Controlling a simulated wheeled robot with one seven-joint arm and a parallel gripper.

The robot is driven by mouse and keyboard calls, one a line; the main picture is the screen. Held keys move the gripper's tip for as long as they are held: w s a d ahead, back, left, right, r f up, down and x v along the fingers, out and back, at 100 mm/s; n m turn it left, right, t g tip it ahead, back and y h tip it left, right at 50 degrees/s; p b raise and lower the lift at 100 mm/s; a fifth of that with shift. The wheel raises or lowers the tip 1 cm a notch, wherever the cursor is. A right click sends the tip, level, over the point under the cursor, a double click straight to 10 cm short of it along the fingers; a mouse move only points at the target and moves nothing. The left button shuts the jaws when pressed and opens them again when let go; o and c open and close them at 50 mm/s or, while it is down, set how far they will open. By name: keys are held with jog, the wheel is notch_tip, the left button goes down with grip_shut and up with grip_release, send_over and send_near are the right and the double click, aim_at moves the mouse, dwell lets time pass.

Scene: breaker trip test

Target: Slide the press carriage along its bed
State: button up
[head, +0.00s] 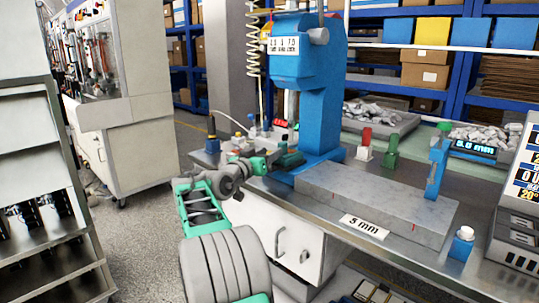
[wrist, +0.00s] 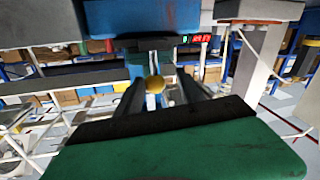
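The blue press (head: 305,85) stands at the back of the metal-topped bench. A long grey bed (head: 375,200) lies in front of it, with red marks and a "5 mm" label (head: 364,227) on its near side. A blue upright (head: 437,170) with a green knob stands at the bed's right end; I cannot tell whether it is the carriage. My gripper (head: 277,160) is left of the press base, apart from the blue upright.
A red button post (head: 365,142) and a green post (head: 391,150) stand behind the bed. A small display (head: 473,147) is at the back right. A white-capped blue piece (head: 462,240) is at the front right. A steel rack (head: 40,170) stands left, with open floor beside it.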

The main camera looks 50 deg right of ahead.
jog(key=s+a, duration=0.1)
jog(key=a, duration=0.6)
jog(key=shift+a, duration=0.35)
jog(key=shift+f, duration=0.1)
